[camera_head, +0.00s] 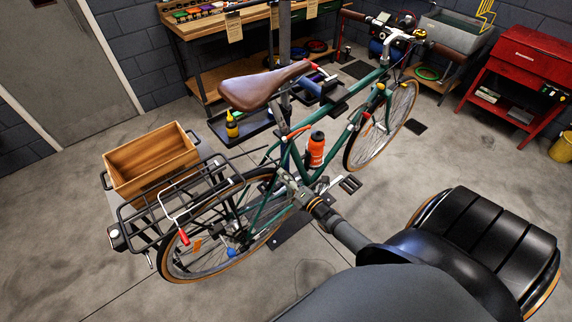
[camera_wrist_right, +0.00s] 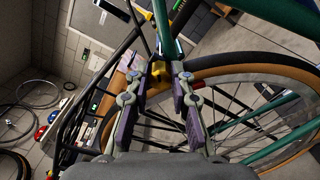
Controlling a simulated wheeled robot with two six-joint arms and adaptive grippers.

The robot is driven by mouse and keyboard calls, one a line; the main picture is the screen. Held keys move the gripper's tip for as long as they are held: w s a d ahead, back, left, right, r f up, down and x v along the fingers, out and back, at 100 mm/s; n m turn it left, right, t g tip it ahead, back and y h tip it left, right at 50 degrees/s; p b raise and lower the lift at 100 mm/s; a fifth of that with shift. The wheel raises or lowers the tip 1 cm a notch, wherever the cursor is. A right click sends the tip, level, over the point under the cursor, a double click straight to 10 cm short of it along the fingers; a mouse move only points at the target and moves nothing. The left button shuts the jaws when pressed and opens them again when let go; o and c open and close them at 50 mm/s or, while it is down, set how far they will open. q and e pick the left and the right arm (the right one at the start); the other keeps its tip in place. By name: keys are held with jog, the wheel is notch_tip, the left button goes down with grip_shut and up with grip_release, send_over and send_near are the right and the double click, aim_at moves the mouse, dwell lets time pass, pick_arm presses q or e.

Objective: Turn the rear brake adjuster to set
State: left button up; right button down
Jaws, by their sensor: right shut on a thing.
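The green bicycle (camera_head: 352,128) is held upright by its post in the middle of the head view. My right gripper (camera_head: 284,180) reaches in from the lower right to the frame near the top of the rear wheel (camera_head: 168,268). In the right wrist view its two fingers (camera_wrist_right: 158,76) are shut on a small yellow part (camera_wrist_right: 157,72), which looks like the rear brake adjuster, beside the green tube. The fingers partly cover it, so its setting cannot be read. In the head view the gripper hides this part. My left gripper is not in view.
A black rear rack (camera_head: 148,232) and a wooden crate (camera_head: 152,162) are left of the gripper. An orange bottle (camera_head: 315,150) and the pedal (camera_head: 350,184) are close on its right. A workbench (camera_head: 205,85) and red cabinet (camera_head: 525,62) stand behind. Open floor lies in front.

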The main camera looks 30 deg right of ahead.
jog(key=shift+f+n, duration=0.1)
jog(key=shift+n, duration=0.6)
jog(key=c, duration=1.2)
grip_release()
jog(key=shift+o, duration=0.2)
jog(key=s+d, duration=0.1)
jog(key=s, duration=1.1)
